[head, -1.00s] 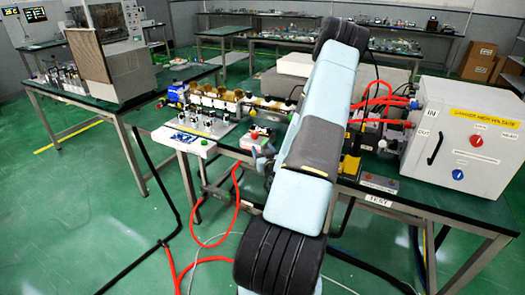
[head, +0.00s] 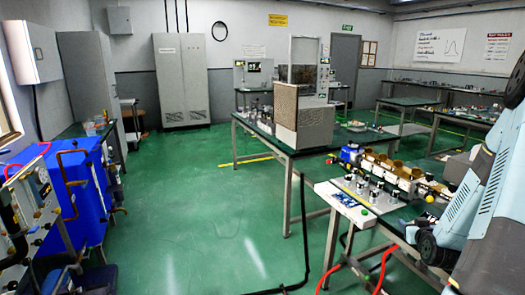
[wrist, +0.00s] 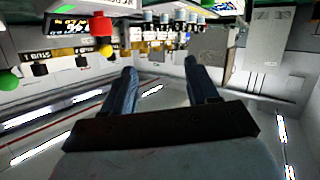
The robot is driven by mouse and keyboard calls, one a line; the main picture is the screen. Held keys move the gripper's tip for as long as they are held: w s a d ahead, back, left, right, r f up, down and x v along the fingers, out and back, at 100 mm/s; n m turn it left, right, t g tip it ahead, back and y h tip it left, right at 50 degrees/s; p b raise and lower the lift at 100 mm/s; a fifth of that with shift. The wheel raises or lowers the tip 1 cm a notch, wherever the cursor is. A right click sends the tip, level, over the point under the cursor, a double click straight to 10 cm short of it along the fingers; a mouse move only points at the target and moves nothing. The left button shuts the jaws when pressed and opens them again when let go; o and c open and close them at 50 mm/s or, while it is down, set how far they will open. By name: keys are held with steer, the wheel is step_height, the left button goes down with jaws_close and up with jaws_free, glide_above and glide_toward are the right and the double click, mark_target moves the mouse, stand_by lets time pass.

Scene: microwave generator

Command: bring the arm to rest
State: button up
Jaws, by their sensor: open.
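My gripper (wrist: 162,72) shows in the wrist view with its two dark blue fingers spread apart. Nothing is between them. In the head view my pale blue arm (head: 486,205) is at the right edge, over the near bench, partly cut off by the frame. I cannot make out the fingers there.
The near bench (head: 327,189) carries a row of brass-coloured parts and a white board (head: 342,202) with black components. A middle bench (head: 250,129) holds a beige cabinet (head: 303,127). Blue equipment (head: 82,195) stands at left. Black and red cables cross the floor. Green floor (head: 190,210) is open between.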

steer(key=s+a+r+n+g+y, duration=0.1)
steer(key=s+a+r+g, duration=0.15)
steer(key=a+r, duration=0.6)
steer(key=s+a+r+g, duration=0.2)
steer(key=a+r+g, duration=0.1)
steer(key=a+r, duration=0.5)
steer(key=s+a+r+g+y, duration=0.1)
steer(key=s+a+r, duration=0.2)
steer(key=s, duration=0.4)
steer(key=s+a+r+g+y, duration=0.1)
steer(key=s+a+r, duration=0.3)
steer(key=s, duration=0.3)
steer(key=s+a+r+g, duration=0.1)
steer(key=s+a+r, duration=0.2)
steer(key=s, duration=0.4)
steer(key=shift+s+a+r+y, duration=0.2)
steer(key=shift+s+a+y, duration=0.15)
steer(key=shift+a, duration=0.45)
steer(key=shift+c, duration=0.3)
steer(key=shift+c, duration=1.2)
steer(key=shift+w, duration=0.1)
